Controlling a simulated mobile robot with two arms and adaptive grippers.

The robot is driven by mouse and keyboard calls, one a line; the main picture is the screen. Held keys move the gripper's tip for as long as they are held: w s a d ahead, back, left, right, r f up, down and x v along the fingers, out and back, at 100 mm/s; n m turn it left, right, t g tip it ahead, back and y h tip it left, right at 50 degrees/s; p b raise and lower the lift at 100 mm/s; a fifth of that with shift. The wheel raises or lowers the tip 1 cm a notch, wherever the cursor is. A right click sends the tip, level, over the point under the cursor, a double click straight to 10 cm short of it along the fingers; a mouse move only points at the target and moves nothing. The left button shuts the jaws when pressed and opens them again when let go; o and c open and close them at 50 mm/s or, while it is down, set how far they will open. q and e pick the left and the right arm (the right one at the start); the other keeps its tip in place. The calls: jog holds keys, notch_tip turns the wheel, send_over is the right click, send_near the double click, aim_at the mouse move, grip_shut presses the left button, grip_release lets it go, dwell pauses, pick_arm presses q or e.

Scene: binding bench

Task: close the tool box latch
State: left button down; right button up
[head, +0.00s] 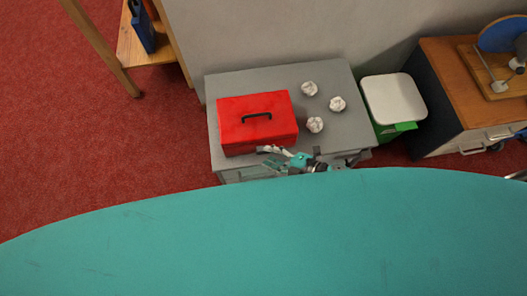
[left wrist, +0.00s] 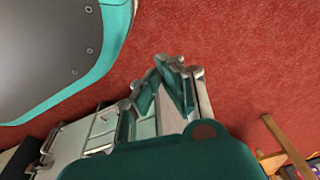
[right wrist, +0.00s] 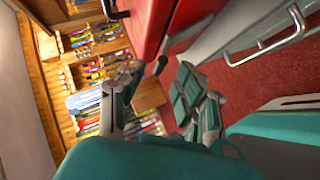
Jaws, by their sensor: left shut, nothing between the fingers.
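The red tool box (head: 257,120) stands on a grey cabinet (head: 340,85), with its black handle on top of the lid. My right gripper (head: 270,156) is at the box's front side, low near the cabinet's front edge. In the right wrist view the red box (right wrist: 148,22) is just beyond my right gripper (right wrist: 160,70), whose fingers are spread apart. A small dark part, perhaps the latch (right wrist: 156,66), shows at the box edge between the fingertips; I cannot tell whether they touch it. My left gripper (left wrist: 172,72) is shut and empty, pointing over red carpet.
Several crumpled white balls (head: 337,103) lie right of the box. A green bin with a white lid (head: 393,98) stands beside the cabinet. A wooden-topped bench (head: 460,85) is at the right. The cabinet's drawer handle (right wrist: 265,46) sticks out near my right gripper.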

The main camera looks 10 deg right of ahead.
jog(key=v, duration=0.8)
jog(key=shift+d+r, duration=0.1)
